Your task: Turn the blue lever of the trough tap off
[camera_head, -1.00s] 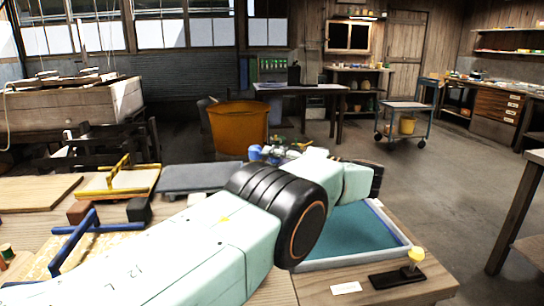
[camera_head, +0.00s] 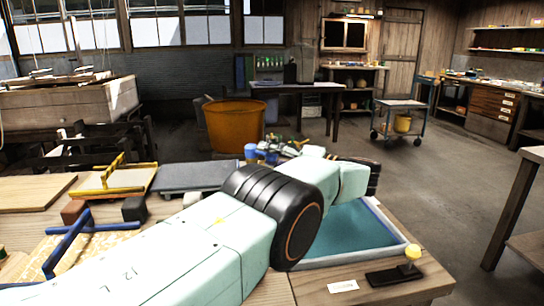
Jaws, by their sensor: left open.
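The trough (camera_head: 401,244) is a pale-rimmed basin with blue-green water at the right of the bench, partly hidden by my left arm. Blue parts of what looks like the trough tap (camera_head: 262,152) show just behind my arm, with small brass-coloured parts to their right. I cannot make out the lever's position. My left arm reaches across from the lower left. Its gripper (camera_head: 374,178) shows as a dark end over the trough's far side, open, right of the tap and apart from it. Its fingertips are mostly hidden by the wrist. My right gripper is out of view.
A yellow knob on a black base (camera_head: 411,262) and a white label (camera_head: 343,286) are at the bench's front right. An orange tub (camera_head: 236,127) stands behind.

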